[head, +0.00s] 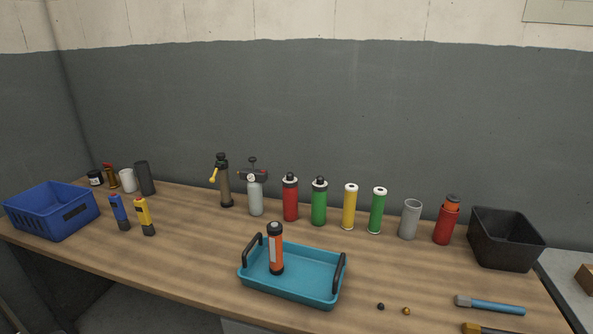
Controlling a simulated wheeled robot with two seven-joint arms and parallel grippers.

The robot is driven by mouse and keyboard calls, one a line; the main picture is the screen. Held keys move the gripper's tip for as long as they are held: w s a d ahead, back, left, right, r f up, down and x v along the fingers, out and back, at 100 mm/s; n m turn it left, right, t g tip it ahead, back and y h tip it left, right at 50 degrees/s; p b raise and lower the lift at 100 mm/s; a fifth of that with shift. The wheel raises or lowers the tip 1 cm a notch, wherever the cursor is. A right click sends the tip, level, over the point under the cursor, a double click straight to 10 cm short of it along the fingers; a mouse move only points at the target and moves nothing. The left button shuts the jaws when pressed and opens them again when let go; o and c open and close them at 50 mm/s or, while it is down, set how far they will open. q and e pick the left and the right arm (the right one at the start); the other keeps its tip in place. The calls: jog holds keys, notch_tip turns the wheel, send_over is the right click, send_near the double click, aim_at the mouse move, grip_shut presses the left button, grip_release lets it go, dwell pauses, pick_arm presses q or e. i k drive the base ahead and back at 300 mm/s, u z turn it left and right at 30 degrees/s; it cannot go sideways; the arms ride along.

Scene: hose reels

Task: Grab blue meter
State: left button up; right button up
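A small blue meter (119,212) with a dark lower part stands upright on the wooden table at the left. It is just right of the blue crate and beside a similar yellow meter (145,216). A narrow gap separates the two meters. Nothing holds the blue meter. Neither of my grippers can be made out in the head view.
A blue crate (70,232) stands at the left edge. A teal tray (290,292) with black handles holds an orange canister (275,250). Several bottles and cylinders line the back. A black bin (506,262) is at right. Table in front of the meters is clear.

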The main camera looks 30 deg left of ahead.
aim_at(116, 203)
jog(key=u, duration=2.65)
jog(key=k, duration=0.5)
jog(key=u, duration=0.7)
jog(key=i, duration=1.1)
jog(key=z, duration=0.35)
